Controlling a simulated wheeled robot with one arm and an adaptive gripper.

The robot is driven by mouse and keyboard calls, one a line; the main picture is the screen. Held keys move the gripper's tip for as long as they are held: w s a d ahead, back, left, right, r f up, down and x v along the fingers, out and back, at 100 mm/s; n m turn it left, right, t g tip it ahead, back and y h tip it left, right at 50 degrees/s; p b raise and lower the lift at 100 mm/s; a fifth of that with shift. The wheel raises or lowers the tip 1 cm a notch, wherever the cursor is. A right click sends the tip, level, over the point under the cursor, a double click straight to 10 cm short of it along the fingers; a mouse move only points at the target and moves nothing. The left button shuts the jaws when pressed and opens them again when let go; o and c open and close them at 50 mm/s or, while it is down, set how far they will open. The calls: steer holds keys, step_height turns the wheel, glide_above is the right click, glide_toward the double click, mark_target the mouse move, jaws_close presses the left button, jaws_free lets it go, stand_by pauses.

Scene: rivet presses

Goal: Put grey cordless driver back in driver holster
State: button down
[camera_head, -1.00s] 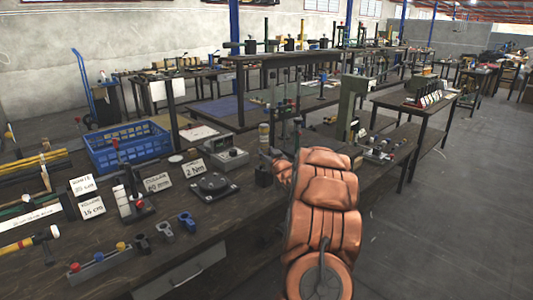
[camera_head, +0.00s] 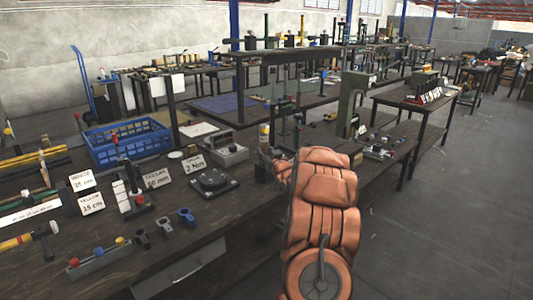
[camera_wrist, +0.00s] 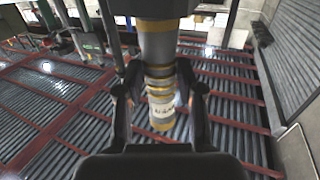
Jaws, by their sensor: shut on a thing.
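My gripper (camera_wrist: 161,105) is shut around the grey cordless driver (camera_wrist: 160,45), a grey cylinder with yellow bands and a white label, seen close in the wrist view. In the head view the driver's yellow-banded body (camera_head: 264,134) stands roughly upright above the bench, left of my orange arm. The arm and wrist hide most of my gripper there. A small dark block shape (camera_head: 263,172) shows just below the driver; I cannot tell whether it is part of the driver or the holster. I cannot make out the driver holster for certain.
A green-grey press (camera_head: 350,105) stands behind my arm. Floor at right is clear.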

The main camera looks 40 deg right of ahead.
steer(key=shift+f, duration=0.25)
steer(key=c, duration=0.7)
jaws_free()
steer(key=shift+f, duration=0.1)
steer(key=shift+o, duration=0.2)
steer(key=v, duration=1.2)
